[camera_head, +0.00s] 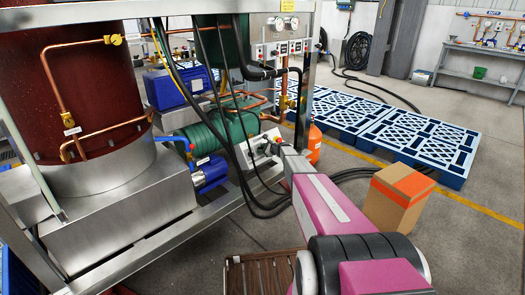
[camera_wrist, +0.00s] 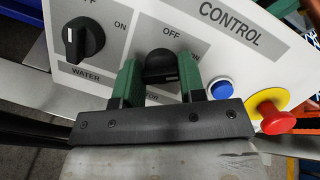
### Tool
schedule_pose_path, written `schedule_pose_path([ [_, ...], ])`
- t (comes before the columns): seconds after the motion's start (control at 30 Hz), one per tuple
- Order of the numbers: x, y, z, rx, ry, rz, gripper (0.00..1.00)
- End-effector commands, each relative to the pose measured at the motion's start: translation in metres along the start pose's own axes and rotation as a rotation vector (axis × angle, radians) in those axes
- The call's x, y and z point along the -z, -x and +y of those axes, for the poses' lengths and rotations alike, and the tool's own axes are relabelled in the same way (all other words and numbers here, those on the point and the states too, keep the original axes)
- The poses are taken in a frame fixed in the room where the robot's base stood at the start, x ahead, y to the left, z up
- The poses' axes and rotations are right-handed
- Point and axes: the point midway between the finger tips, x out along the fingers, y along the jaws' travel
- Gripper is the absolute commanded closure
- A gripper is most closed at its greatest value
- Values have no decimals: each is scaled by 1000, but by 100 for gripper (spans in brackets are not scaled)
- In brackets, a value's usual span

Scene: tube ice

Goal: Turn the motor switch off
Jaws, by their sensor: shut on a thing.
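The grey-and-white control panel (camera_wrist: 140,15) fills much of the wrist view and is a small pale box (camera_head: 246,158) in the head view. Its middle black knob (camera_wrist: 160,66) is the motor switch, with OFF printed above it; its ON label and lower label are mostly hidden by my fingers. My gripper (camera_wrist: 160,80) has one green finger on each side of this knob and is shut on it. A white mark shows near the knob's right side. In the head view my gripper (camera_head: 275,144) meets the panel.
A WATER knob (camera_wrist: 83,39) sits to the left on the panel. A blue button (camera_wrist: 221,88) and a red button (camera_wrist: 273,118) on yellow are close to the right finger. Black cables (camera_head: 240,170) hang beside the panel. A cardboard box (camera_head: 396,199) stands on the floor at right.

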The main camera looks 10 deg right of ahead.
Motion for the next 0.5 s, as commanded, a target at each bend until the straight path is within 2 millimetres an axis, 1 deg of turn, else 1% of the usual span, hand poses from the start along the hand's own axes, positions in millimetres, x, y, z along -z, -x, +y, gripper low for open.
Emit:
schedule_pose_path([
  [0.17,0,0,0,-25,100,0,87],
  [0.5,0,0,0,-96,399,-1,87],
])
